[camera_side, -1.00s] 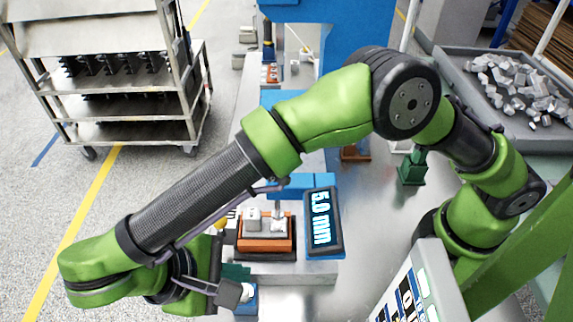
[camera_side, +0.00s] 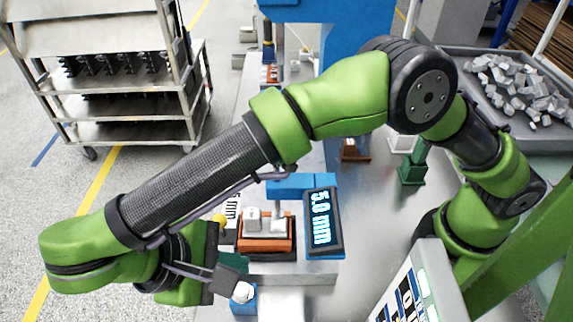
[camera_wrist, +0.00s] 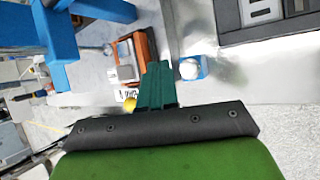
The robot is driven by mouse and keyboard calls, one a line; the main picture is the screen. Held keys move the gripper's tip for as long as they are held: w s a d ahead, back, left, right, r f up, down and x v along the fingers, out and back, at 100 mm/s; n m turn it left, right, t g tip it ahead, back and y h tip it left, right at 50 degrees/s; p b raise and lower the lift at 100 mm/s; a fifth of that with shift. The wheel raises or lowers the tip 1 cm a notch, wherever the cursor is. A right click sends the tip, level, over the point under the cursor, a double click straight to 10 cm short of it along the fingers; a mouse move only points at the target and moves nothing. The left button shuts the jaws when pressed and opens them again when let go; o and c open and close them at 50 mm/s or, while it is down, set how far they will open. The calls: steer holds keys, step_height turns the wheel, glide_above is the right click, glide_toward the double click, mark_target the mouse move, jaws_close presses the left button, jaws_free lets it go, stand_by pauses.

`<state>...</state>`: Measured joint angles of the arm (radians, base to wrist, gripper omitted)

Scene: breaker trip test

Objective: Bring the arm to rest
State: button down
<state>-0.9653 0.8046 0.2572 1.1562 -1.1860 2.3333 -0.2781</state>
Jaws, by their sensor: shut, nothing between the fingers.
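My arm reaches from the right across the bench in the side view. My gripper (camera_side: 232,263) has teal fingers and hangs at the bench's front left, beside a white round knob on a blue block (camera_side: 243,306). In the wrist view my gripper (camera_wrist: 157,84) is shut with nothing between the fingers. The blue block (camera_wrist: 203,66) with its white knob lies just right of the fingertips there, apart from them in the picture.
An orange fixture (camera_side: 265,246) holding grey metal pieces stands close to my gripper. A display (camera_side: 322,222) reads 5.0 mm. A blue machine frame (camera_side: 340,50), green holder (camera_side: 413,165) and tray of metal parts (camera_side: 470,85) stand farther back.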

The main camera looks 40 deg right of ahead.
steer(key=d+r+g+y, duration=0.1)
steer(key=d+r, duration=0.2)
steer(key=d, duration=0.1)
steer(key=s+d+r+y, duration=0.1)
steer(key=d+r, duration=0.3)
steer(key=d, duration=0.1)
steer(key=d+r+g+y, duration=0.1)
steer(key=d+r+y, duration=0.1)
steer(key=d+r, duration=0.2)
steer(key=shift+s+d+r+g, duration=0.1)
steer(key=shift+d+r+g, duration=0.05)
steer(key=shift+d, duration=0.2)
steer(key=shift+s+d+r+g, duration=0.1)
steer(key=shift+d+g, duration=0.05)
steer(key=shift+d, duration=0.2)
steer(key=w+d+m+t+y, duration=0.2)
steer(key=d+m+t+y, duration=0.3)
steer(key=d+m+t, duration=0.6)
steer(key=d, duration=0.7)
steer(key=shift+w+d+f+m, duration=0.3)
steer(key=shift+w+f, duration=0.05)
steer(key=shift+w, duration=0.05)
